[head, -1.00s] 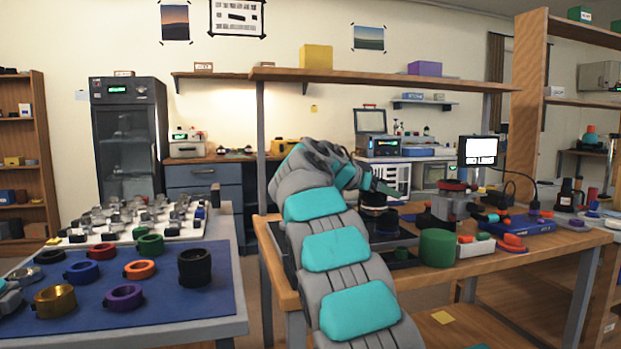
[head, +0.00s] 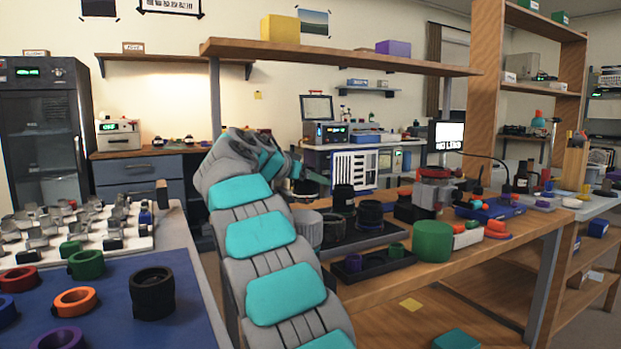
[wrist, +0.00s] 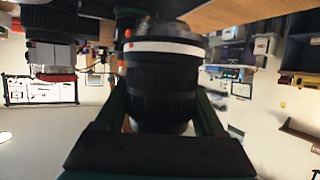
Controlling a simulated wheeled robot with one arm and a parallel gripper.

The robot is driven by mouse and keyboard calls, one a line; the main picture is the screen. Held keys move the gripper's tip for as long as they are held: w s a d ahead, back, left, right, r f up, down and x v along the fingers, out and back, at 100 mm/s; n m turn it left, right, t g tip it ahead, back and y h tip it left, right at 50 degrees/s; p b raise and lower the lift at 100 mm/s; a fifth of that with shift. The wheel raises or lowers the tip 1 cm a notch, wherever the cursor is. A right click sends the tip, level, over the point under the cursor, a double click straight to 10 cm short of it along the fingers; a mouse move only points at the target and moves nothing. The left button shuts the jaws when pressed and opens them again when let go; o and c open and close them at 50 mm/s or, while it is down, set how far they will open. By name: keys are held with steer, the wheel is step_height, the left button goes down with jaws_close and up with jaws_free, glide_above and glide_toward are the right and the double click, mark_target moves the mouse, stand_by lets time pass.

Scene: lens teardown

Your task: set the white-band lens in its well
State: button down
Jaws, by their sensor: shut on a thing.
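My gripper (wrist: 162,135) is shut on the white-band lens (wrist: 160,92), a black ribbed barrel with a pale band near one end, seen in the wrist view between the two fingers. In the head view my gripper (head: 299,178) is above the back left of the dark tray (head: 345,243) on the wooden bench; the held lens (head: 311,185) shows there only as a small dark shape. The tray bears two black lenses (head: 343,199) and a grey ribbed cylinder (head: 307,229). I cannot make out the white-band lens's own well.
A small black tray (head: 372,266) with purple and green rings lies at the bench's front. A green cylinder (head: 433,241) and a red-topped grey device (head: 433,190) stand to its right. A blue mat (head: 110,312) with loose rings is at left. A shelf (head: 330,57) hangs above.

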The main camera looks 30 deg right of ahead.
mark_target(313, 198)
steer(key=shift+f+b, duration=1.2)
steer(key=shift+f, duration=1.35)
steer(key=shift+f+b, duration=0.5)
steer(key=shift+b, duration=0.05)
jaws_free()
steer(key=shift+a, duration=0.1)
